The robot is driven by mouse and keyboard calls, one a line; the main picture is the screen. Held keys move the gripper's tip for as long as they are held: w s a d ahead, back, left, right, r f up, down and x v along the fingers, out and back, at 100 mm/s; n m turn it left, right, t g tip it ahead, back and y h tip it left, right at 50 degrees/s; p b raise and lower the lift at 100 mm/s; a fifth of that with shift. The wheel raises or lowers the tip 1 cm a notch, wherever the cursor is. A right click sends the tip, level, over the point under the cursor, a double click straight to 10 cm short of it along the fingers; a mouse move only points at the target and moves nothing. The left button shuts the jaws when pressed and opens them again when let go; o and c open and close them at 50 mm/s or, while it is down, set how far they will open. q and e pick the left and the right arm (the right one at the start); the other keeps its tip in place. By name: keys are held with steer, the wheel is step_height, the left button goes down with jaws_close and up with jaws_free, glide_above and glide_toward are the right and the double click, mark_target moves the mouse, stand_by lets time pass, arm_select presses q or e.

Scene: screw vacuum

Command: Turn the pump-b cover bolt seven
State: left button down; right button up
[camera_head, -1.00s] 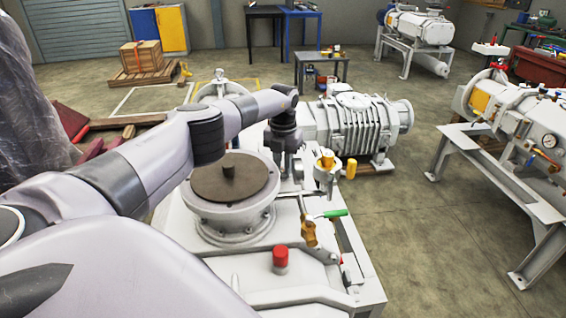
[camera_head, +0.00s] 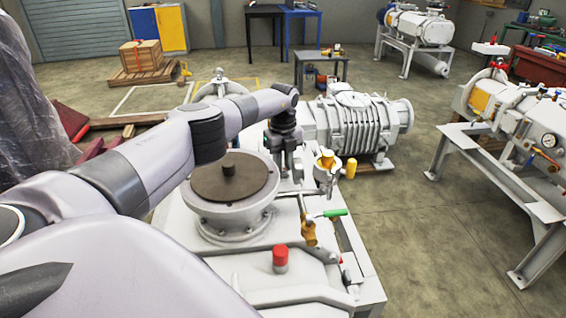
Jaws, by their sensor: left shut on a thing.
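The white pump body (camera_head: 225,206) with a round dark cap stands in front of me. My left arm reaches over it from the left. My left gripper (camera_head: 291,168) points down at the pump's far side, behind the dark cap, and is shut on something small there. I cannot make out the bolt; the gripper and wrist hide it. My right gripper is not in view.
A green-handled brass valve (camera_head: 310,230), a yellow-topped fitting (camera_head: 326,162) and a red cap (camera_head: 280,255) stand on the pump near the gripper. A finned white pump (camera_head: 350,125) lies behind. Open floor (camera_head: 430,240) lies to the right.

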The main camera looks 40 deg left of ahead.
arm_select(q)
steer(key=shift+s+d+f+n, duration=0.15)
steer(key=shift+f+n, duration=0.1)
steer(key=shift+n, duration=0.55)
steer(key=c, duration=1)
jaws_free()
steer(key=shift+r, duration=0.1)
steer(key=shift+r, duration=0.1)
steer(key=shift+w+r, duration=0.2)
steer(key=shift+r, duration=0.1)
steer(key=shift+r+b, duration=0.35)
steer(key=shift+r, duration=2.8)
